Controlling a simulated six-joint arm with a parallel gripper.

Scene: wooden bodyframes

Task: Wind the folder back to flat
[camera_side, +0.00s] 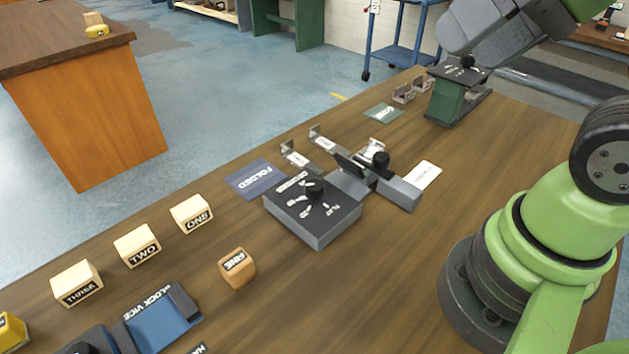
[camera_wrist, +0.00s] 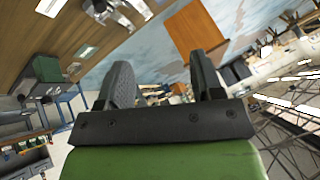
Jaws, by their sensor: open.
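The folder (camera_side: 398,190) stands mid-bench in the side view. White marks ring the dial, one reading FLAT. I cannot tell which mark the dial points at. My gripper (camera_wrist: 163,78) shows in the wrist view with its two dark fingers apart and nothing between them. Its fingertips are not in the side view, where my arm rises at the top right, away from the folder.
A blue FOLDED mat (camera_side: 257,180), metal brackets (camera_side: 295,155) and a white card (camera_side: 423,174) lie around the folder. A green fixture (camera_side: 457,92) stands at the far end. Wooden blocks (camera_side: 137,246) and a blue vice (camera_side: 160,318) are at the lower left.

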